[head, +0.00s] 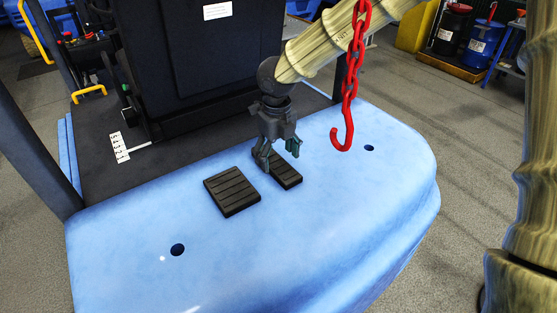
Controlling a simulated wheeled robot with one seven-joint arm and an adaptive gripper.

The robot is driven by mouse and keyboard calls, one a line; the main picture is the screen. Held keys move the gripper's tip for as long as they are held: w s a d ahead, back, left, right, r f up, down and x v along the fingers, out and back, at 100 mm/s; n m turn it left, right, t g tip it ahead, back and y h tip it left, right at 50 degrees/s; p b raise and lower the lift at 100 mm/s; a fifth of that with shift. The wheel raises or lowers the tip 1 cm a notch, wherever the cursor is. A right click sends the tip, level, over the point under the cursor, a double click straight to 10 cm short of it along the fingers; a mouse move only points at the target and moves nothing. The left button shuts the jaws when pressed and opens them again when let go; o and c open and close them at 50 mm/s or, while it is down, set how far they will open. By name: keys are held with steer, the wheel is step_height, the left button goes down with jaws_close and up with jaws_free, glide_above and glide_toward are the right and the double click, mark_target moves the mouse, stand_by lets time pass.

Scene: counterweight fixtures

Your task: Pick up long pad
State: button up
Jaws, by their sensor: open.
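Two black ribbed pads lie flat on the blue counterweight (330,200). The narrower, elongated pad (286,177) looks like the long pad; the wider pad (232,191) lies just left of it, a small gap apart. My gripper (279,157) points down over the narrow pad, with its fingers spread and nothing held between them. The left finger hides part of that pad's left edge. I cannot tell whether the fingertips touch the pad.
A red hook on a chain (348,115) hangs close to the right of my gripper. The dark forklift body (205,60) rises behind the pads. The counterweight has two holes and is otherwise clear in front. Drums (482,45) stand far back right.

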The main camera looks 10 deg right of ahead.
steer(key=shift+f, duration=1.05)
steer(key=c, duration=1.2)
steer(key=shift+r, duration=0.1)
